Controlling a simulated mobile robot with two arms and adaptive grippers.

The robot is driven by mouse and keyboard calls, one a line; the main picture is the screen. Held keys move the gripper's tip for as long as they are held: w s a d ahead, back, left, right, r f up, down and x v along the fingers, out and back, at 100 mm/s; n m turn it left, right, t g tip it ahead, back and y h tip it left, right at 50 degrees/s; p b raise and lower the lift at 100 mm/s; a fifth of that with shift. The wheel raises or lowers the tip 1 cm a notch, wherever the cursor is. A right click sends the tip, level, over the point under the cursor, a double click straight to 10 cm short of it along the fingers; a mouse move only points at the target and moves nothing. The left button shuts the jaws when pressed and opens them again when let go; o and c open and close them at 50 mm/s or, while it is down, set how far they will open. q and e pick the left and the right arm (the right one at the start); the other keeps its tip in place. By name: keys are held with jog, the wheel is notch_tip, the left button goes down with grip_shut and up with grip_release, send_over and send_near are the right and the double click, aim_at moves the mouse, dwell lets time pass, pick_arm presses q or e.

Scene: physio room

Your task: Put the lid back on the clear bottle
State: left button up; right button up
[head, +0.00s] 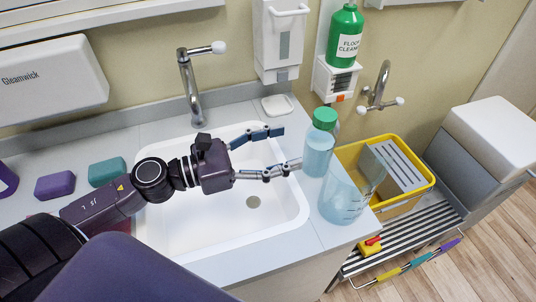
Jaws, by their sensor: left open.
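The clear bottle (318,155), bluish and see-through, stands upright on the counter just right of the sink. A green lid (325,116) sits on its top; I cannot tell how tightly it is seated. My left gripper (287,147) reaches in from the left over the sink. Its two fingers are spread wide and empty, with the lower fingertip close to the bottle's left side. I cannot tell whether that fingertip touches the bottle. My right gripper is not in view.
A clear measuring jug (345,196) stands close in front of the bottle, near the counter's right edge. The white sink (207,238) lies below my left arm. A tap (190,85), soap dish (277,106) and dispenser (278,45) are behind. A yellow bucket (399,203) stands right.

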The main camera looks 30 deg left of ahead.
pick_arm(q)
jog(key=shift+v, duration=1.5)
